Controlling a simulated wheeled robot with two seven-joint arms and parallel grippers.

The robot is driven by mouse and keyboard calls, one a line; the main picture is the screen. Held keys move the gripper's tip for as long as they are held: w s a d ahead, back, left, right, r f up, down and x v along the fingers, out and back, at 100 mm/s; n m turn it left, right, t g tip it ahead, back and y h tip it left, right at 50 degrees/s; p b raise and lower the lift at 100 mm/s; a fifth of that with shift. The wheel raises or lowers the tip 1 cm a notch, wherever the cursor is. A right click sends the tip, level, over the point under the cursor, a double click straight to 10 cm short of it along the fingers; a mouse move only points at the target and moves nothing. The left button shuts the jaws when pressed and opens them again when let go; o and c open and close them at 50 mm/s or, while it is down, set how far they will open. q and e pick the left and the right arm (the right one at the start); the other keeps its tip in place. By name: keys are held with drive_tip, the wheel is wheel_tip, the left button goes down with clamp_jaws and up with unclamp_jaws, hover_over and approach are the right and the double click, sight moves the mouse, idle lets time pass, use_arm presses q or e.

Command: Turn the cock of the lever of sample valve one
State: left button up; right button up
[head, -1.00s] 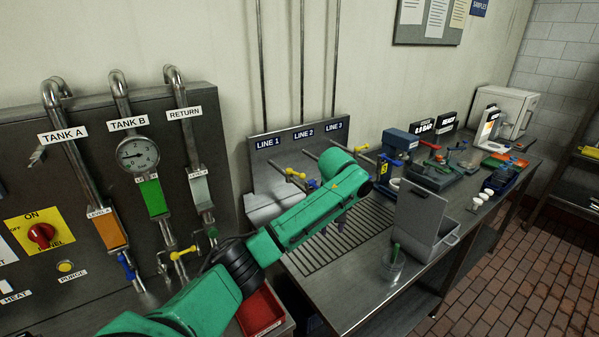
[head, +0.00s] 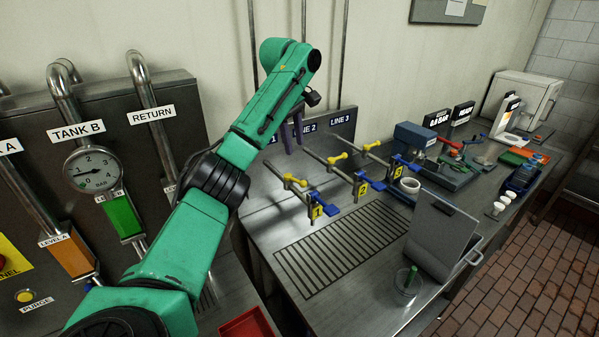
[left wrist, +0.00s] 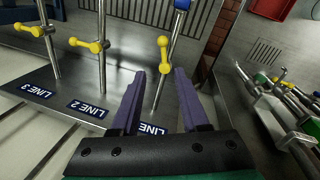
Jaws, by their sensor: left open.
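The line one pipe carries a yellow cock handle (head: 294,181) and ends near a yellow tag marked 1 (head: 317,211), with a blue lever (head: 328,196) beside it. My left gripper (head: 292,135) has purple fingers and hangs by the wall panel, above and behind that pipe, covering the LINE 1 sign in the head view. In the left wrist view the open fingers (left wrist: 153,100) are apart, with the line one pipe and its yellow handle (left wrist: 164,55) seen between and beyond them. The fingers appear empty. My right gripper is not in view.
Yellow handles of line two (head: 338,158) and line three (head: 372,146) stand to the right. A drain grate (head: 345,250) lies in front. A grey open box (head: 440,235) and a glass beaker (head: 406,287) stand at the right. A gauge panel (head: 165,90) is at the left.

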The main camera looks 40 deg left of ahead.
use_arm(q)
drive_tip(key=s+d+f, duration=0.1)
drive_tip(key=s+d, duration=0.1)
drive_tip(key=d, duration=0.1)
drive_tip(key=b, duration=0.2)
hover_over(300, 182)
drive_tip(key=s, duration=0.2)
drive_tip(key=f, duration=0.6)
drive_tip(key=shift+w+d, duration=0.2)
drive_tip(key=shift+w, duration=0.05)
drive_tip(key=f, duration=0.1)
drive_tip(key=w+f+p, duration=0.1)
drive_tip(key=f, duration=0.1)
drive_tip(key=w+a+f+p, duration=0.1)
drive_tip(key=shift+f, duration=0.25)
drive_tip(key=shift+s+f, duration=0.1)
drive_tip(key=shift+s, duration=0.05)
drive_tip(key=shift+s+d, duration=0.3)
drive_tip(key=shift+c, duration=1)
drive_tip(key=shift+w, duration=0.15)
clamp_jaws()
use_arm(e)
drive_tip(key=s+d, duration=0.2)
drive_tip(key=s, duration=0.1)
